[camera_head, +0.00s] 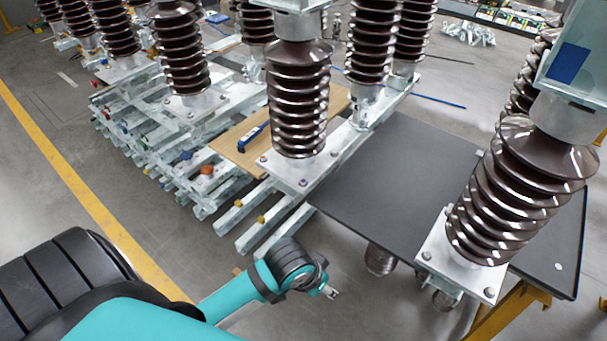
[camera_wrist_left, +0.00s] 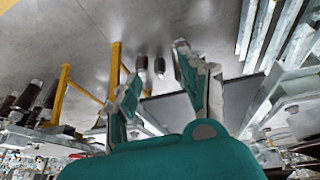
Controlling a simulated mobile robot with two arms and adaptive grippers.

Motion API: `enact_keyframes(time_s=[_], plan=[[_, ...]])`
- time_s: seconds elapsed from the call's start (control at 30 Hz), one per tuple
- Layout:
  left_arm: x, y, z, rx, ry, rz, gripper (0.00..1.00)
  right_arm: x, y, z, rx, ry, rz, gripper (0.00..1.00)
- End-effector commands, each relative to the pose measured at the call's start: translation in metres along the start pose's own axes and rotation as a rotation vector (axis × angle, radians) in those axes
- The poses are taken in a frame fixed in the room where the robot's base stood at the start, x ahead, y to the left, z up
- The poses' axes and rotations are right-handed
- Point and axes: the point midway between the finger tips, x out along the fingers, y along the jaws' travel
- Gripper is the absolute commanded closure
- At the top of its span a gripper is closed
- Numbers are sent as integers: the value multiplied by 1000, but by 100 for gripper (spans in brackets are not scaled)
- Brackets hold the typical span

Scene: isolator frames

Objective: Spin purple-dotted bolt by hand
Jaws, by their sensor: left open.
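Several bolts sit on the corners of the insulator base plates. One small bolt (camera_head: 303,183) is on the front corner of the middle insulator's base plate (camera_head: 285,172). It looks faintly purple, but it is too small to be sure of a dot. My left gripper (camera_head: 330,291) is below and to the right of that plate, over the floor, apart from every bolt. In the left wrist view my left gripper (camera_wrist_left: 158,75) is open, with nothing between its fingers. No purple-dotted bolt can be made out in the wrist view. My right gripper is not in view.
A dark grey table (camera_head: 395,165) stands right of the middle insulator. A right insulator (camera_head: 520,190) stands at its front edge on a white plate. Metal rails (camera_head: 262,215) jut out near my arm.

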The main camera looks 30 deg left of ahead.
Motion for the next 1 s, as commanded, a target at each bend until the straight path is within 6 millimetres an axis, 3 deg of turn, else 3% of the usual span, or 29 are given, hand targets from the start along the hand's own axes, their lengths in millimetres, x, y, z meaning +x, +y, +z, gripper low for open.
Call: enact_keyframes(time_s=[0.03,0.17,0.33,0.47,0.6,0.7,0.8,1.0], plan=[[-9,1,-17,1,12,1,57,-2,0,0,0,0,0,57],[-20,2,-49,-24,16,1,57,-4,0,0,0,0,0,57],[-29,-20,-97,-101,7,-55,57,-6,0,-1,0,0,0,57],[-40,-65,-142,-242,1,-154,57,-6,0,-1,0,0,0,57],[-65,-124,-183,-446,16,-265,57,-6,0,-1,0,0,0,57],[-83,-158,-202,-576,35,-320,57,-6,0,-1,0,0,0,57],[-97,-179,-213,-665,48,-350,57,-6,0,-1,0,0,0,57],[-96,-192,-216,-716,52,-365,57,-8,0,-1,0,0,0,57]])
